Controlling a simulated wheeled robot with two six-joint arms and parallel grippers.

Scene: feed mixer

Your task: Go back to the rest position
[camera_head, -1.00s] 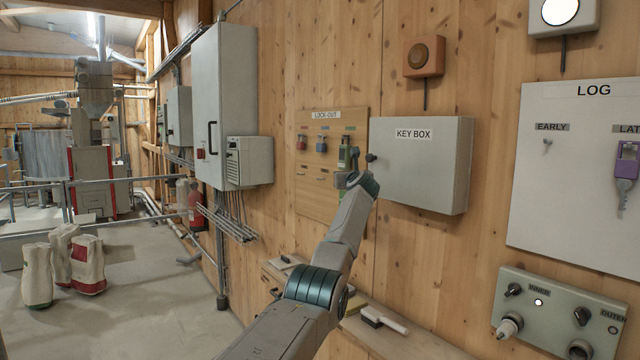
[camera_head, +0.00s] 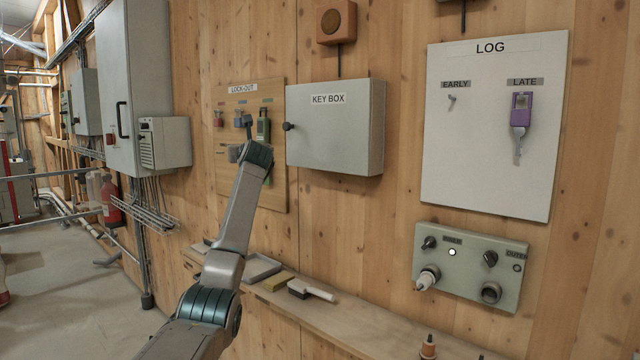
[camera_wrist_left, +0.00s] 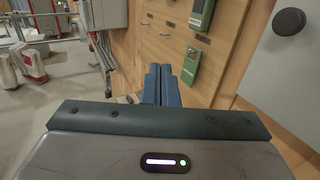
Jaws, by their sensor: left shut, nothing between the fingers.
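My left arm comes up from the bottom left in the head view, and its gripper (camera_head: 237,152) is in front of the lower part of the lock-out board (camera_head: 232,187). In the left wrist view the two blue fingers (camera_wrist_left: 162,85) are together, with nothing between them. They point toward the wooden wall and board, and I cannot tell the exact gap. My right gripper is not in view.
The grey key box (camera_head: 335,140) is just right of my left gripper. Farther right are the log board (camera_head: 480,185) and a control panel (camera_head: 465,285). A wooden shelf (camera_head: 370,325) runs below with a brush (camera_head: 312,291). Open floor (camera_head: 60,290) lies at left.

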